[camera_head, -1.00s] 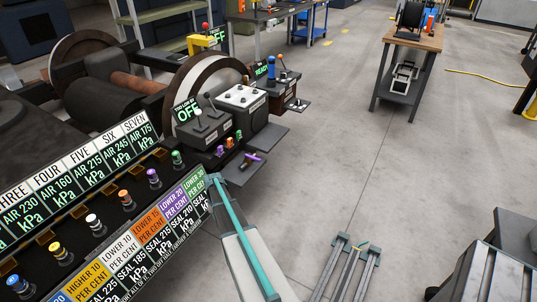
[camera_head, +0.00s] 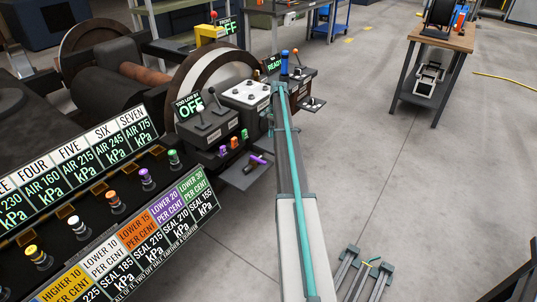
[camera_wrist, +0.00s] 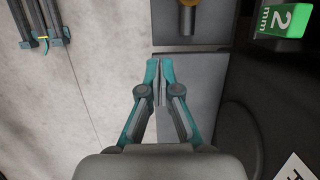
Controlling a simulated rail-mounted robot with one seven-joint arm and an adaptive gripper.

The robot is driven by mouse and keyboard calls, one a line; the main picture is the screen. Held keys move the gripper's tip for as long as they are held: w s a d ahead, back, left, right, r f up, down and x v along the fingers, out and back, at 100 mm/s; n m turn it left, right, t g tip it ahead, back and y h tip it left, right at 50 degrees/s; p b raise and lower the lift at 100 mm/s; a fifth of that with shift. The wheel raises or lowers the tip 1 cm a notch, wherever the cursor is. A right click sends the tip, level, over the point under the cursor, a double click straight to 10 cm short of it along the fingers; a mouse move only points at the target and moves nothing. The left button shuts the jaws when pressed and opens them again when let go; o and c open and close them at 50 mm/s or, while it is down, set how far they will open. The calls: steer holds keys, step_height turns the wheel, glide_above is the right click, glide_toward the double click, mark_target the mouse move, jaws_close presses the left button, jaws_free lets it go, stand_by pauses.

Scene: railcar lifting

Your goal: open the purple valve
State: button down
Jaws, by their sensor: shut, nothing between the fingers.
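Several purple things show in the head view. A purple-topped knob (camera_head: 146,176) stands in the row of coloured knobs on the near panel. A purple bar handle (camera_head: 258,158) sits on a low shelf beyond, and a small purple knob (camera_head: 222,151) stands just left of it. I cannot tell for certain which is the purple valve. My gripper (camera_wrist: 159,64) shows in the wrist view with its fingers together and empty, over grey surfaces. No purple thing shows in that view. In the head view its fingertips cannot be made out beyond my arm.
Lever boxes (camera_head: 206,124) and a READY sign (camera_head: 275,64) stand along the wheelset. In the wrist view a green 2 mm block (camera_wrist: 285,18) is at the upper right, and a brass-coloured knob (camera_wrist: 188,3) is at the top. Open floor (camera_head: 390,165) lies to the right.

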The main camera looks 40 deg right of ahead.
mark_target(258, 161)
steer(key=shift+f, duration=0.15)
steer(key=x, duration=0.9)
steer(key=shift+a+f, duration=0.1)
steer(key=shift+f, duration=0.3)
steer(key=a, duration=0.1)
steer(key=s+a, duration=0.1)
steer(key=a, duration=0.1)
steer(key=shift+s+a+f, duration=0.1)
steer(key=shift+a, duration=0.35)
